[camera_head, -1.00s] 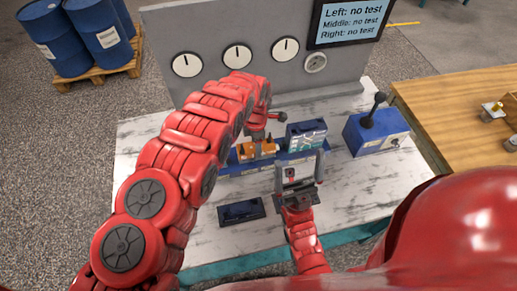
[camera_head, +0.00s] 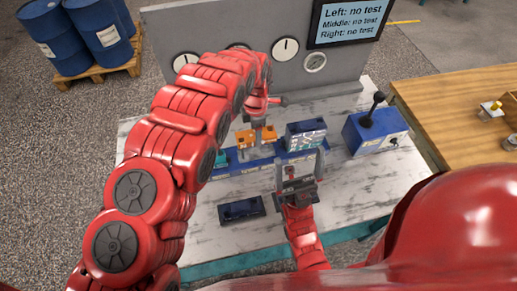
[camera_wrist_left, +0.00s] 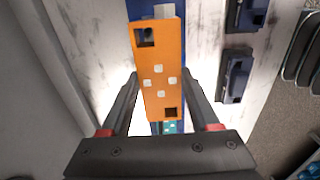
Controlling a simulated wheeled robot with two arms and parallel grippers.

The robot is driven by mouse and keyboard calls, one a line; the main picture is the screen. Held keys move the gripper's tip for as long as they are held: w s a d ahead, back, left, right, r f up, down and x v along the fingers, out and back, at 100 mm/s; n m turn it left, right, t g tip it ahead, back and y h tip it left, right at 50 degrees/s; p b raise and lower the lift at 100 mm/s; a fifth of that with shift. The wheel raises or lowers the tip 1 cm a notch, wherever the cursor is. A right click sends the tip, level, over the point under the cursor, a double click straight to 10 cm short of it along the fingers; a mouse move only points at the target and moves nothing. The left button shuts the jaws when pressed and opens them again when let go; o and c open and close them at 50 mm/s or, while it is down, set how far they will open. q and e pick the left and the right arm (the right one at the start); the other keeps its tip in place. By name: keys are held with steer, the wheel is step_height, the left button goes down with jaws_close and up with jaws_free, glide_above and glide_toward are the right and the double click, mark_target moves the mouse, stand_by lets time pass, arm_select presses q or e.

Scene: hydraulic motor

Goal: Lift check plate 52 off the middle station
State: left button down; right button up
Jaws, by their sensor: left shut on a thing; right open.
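An orange plate (camera_head: 256,135), which I take to be check plate 52, is above the middle of the blue station rail (camera_head: 250,165); no number on it is readable. My left gripper (camera_head: 262,124) reaches down from above and is shut on it. In the left wrist view the orange plate (camera_wrist_left: 160,75), with pale dots and two dark square holes, sits between the fingers. A gap below the plate shows in the head view. My right gripper (camera_head: 300,172) is open in front of the rail, near the right station.
A blue block with a patterned face (camera_head: 305,134) stands on the right station; a teal piece (camera_head: 221,158) shows at the left. A dark blue fixture (camera_head: 241,209) lies in front. A blue lever box (camera_head: 376,132) stands right; a gauge panel (camera_head: 340,80) rises behind.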

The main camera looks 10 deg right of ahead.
arm_select(q)
steer(key=shift+r, duration=1.85)
steer(key=shift+w, duration=0.1)
